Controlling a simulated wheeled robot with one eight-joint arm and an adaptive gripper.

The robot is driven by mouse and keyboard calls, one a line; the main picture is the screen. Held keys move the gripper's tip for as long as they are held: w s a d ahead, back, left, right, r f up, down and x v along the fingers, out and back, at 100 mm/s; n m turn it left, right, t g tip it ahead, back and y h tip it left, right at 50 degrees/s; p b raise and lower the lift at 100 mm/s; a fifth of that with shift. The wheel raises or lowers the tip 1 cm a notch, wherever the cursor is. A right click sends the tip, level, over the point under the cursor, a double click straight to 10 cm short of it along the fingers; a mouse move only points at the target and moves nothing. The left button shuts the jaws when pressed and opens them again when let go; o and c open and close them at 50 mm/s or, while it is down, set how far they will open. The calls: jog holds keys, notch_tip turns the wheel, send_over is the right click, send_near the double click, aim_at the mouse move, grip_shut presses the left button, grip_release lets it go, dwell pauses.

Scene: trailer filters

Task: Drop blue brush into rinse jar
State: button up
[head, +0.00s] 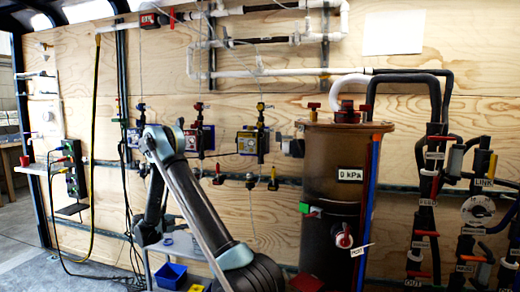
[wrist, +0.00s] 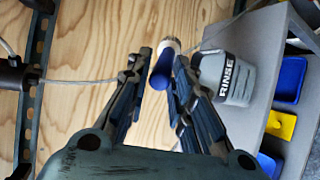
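In the wrist view, the blue brush (wrist: 162,68) lies between my gripper's fingertips (wrist: 161,70), its pale tip pointing away from the palm. Both fingers appear to press on its blue handle. The rinse jar (wrist: 228,78), a grey container with a white RINSE label, stands just right of the fingers, partly covered by the right finger. The brush is beside the jar in this view, not inside it. In the head view, my arm blocks most of that area, and I cannot make out the brush or the jar clearly there.
A grey shelf (wrist: 262,45) carries the jar, with a blue bin (wrist: 290,80) and a yellow tray (wrist: 281,124) at its right. Plywood wall (wrist: 100,30) lies behind. A brown filter tank (head: 335,190), pipes and hoses stand to the right in the head view.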

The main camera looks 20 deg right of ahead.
jog(key=shift+o, duration=0.6)
jog(key=shift+a, duration=0.1)
jog(key=v, duration=1.1)
jog(key=shift+a, duration=0.35)
jog(key=shift+s+d+r, duration=0.1)
jog(key=shift+r, duration=0.05)
